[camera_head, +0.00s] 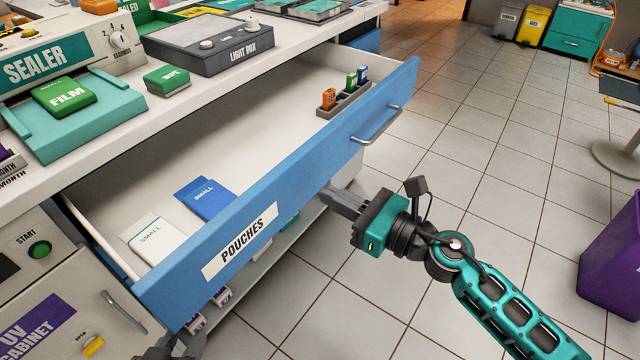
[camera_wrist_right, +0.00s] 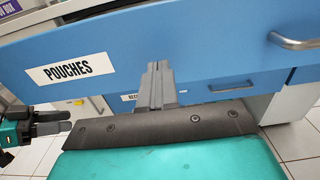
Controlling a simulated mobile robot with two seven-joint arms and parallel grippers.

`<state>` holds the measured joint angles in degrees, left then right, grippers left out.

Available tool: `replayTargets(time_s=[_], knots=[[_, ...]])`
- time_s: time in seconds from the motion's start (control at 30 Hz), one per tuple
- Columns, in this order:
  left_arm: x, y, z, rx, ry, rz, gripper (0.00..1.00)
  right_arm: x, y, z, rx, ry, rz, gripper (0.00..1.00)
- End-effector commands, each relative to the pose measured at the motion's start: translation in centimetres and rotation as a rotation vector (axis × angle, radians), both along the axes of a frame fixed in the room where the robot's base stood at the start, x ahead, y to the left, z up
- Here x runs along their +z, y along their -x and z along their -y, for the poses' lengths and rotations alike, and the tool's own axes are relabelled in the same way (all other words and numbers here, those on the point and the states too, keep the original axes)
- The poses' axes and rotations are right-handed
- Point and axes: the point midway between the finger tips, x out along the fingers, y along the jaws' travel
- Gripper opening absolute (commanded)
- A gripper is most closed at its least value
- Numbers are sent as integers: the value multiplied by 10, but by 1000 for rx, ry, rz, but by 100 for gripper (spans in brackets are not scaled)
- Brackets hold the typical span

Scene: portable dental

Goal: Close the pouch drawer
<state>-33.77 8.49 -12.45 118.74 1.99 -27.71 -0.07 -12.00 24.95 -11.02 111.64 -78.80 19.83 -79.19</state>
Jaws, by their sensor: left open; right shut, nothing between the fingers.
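The pouch drawer (camera_head: 310,190) is pulled out from the white counter, its blue front labelled POUCHES facing me. A metal handle (camera_head: 376,125) is near the front's right end. White and blue SMALL pouches (camera_head: 205,198) lie inside at the left. My right gripper (camera_head: 340,198) is shut and empty, its fingertips at the lower part of the drawer front, right of the label. In the right wrist view its fingers (camera_wrist_right: 158,85) point at the blue front (camera_wrist_right: 200,50); contact is unclear. My left gripper (camera_head: 172,347) is partly cut off at the bottom; its open fingers show in the wrist view (camera_wrist_right: 52,122).
A small organizer (camera_head: 345,100) with coloured items sits in the drawer's right end. A light box (camera_head: 208,42) and sealer (camera_head: 60,60) stand on the counter above. A UV cabinet (camera_head: 50,320) is lower left. Tiled floor at right is clear up to a purple bin (camera_head: 612,250).

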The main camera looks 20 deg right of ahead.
Motion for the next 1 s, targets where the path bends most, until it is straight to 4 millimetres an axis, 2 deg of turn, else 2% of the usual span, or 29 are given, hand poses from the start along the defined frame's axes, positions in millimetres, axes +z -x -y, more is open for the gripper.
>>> replayTargets(time_s=[0.1, 0.23, 0.77, 1.0], knots=[[3, 1, -1, 2, -1, -1, 43, 2, -14, -11, -1, -1, 2, 0], [3, 1, -1, 3, -1, -2, 43, 1, -23, -18, -1, -3, 0, 0], [3, 2, -2, 3, -3, -1, 43, 0, -28, -22, -1, -2, -1, 0], [6, 2, -2, 1, -5, -2, 43, 1, -45, -35, -1, -2, 1, 0]])
